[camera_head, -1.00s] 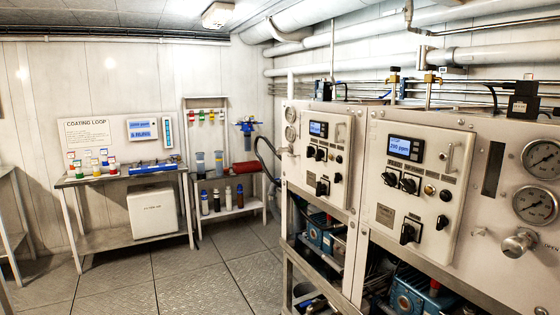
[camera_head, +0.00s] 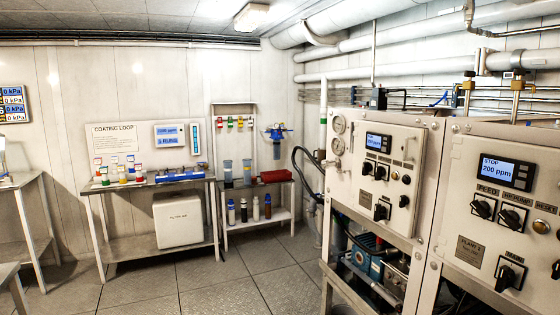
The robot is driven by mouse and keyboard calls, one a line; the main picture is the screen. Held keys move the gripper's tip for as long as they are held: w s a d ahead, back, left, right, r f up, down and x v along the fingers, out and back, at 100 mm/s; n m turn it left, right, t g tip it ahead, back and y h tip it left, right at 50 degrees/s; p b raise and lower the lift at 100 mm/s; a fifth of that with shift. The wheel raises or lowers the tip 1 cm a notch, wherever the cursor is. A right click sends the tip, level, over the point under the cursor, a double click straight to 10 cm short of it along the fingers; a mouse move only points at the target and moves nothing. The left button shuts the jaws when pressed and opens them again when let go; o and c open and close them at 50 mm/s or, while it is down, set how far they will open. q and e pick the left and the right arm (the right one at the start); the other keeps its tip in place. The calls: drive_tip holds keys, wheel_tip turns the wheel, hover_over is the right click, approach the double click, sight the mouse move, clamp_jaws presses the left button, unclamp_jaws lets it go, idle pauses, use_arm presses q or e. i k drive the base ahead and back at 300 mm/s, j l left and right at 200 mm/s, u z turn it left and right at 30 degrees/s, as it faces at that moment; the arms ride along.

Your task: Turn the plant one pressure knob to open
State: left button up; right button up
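Two white plant panels stand at the right. Neither of my grippers is in view.
A bench (camera_head: 150,182) with bottles stands by the back wall, a shelf rack (camera_head: 255,183) to its right. Another table (camera_head: 20,182) is at the left edge. The tiled floor (camera_head: 210,275) in the middle is clear. Pipes run overhead at the right.

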sight(326, 163)
drive_tip(key=i+j+u, duration=0.4)
drive_tip(key=i, duration=0.35)
drive_tip(key=i+u, duration=0.4)
drive_tip(key=i, duration=0.35)
drive_tip(key=i+j+z, duration=0.1)
drive_tip(key=i+z, duration=0.35)
drive_tip(key=i+j+z, duration=0.25)
drive_tip(key=i+z, duration=0.2)
drive_tip(key=i+j+z, duration=0.45)
drive_tip(key=k+l, duration=0.05)
